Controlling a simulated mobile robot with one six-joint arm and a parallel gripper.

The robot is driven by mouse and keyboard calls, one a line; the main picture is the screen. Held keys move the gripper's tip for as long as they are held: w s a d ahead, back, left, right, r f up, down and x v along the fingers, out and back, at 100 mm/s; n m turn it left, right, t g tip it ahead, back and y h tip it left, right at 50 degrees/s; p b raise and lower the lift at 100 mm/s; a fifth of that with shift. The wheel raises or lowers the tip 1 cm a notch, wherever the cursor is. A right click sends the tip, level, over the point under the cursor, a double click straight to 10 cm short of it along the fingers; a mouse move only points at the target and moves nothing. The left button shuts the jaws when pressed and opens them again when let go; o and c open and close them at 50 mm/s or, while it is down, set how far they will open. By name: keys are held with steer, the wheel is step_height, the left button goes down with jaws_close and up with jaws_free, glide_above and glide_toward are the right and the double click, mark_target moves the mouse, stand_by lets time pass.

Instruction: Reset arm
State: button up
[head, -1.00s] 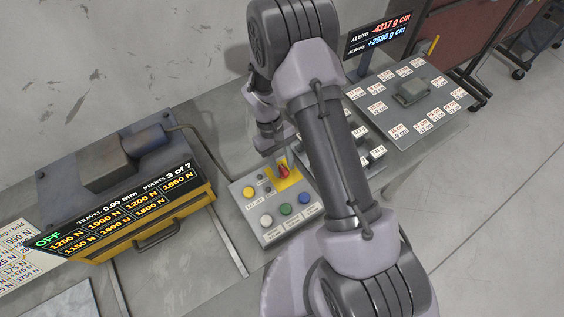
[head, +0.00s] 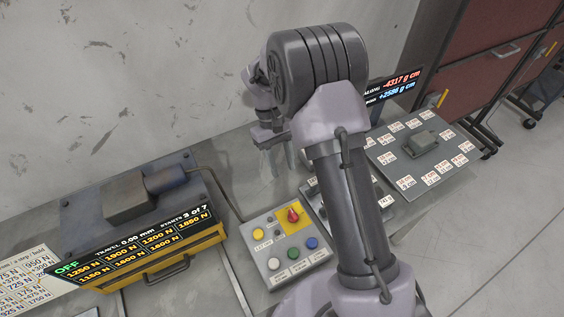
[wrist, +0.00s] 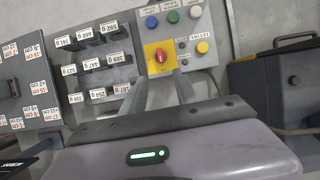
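My gripper (head: 277,160) hangs above the bench, behind the grey control box (head: 262,246), its two fingers apart with nothing between them. In the wrist view the fingers (wrist: 162,88) point toward the box, with a gap between them. The box has a red rotary switch (head: 293,215) on a yellow plate, which also shows in the wrist view (wrist: 161,54). It also has a yellow button (head: 258,234) and white, blue and green buttons. The gripper is clear of the switch. My upper arm hides part of the bench to the right.
A machine (head: 128,205) at left has a display (head: 150,235) reading OFF, travel 0.00 mm, starts 3 of 7. Labelled weights (wrist: 94,62) stand beside the control box. A plate with labels and a grey block (head: 421,141) lies at right, below a readout (head: 400,84).

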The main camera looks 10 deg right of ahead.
steer(key=s+r+m+t+y+b, duration=0.1)
steer(key=s+r+m+t+b, duration=0.2)
steer(key=r, duration=0.5)
steer(key=s+r+m+t+y+b, duration=0.1)
steer(key=s+m+t+b, duration=0.1)
steer(key=s, duration=0.7)
steer(key=s+a+r+m+t+y+b, duration=0.1)
steer(key=s+r+m+t+b, duration=0.1)
steer(key=s+t+b, duration=0.3)
steer(key=s+b, duration=0.1)
steer(key=s, duration=0.3)
steer(key=shift+s+a+m+b, duration=0.2)
steer(key=shift+a+m+b, duration=0.1)
steer(key=shift+b, duration=0.1)
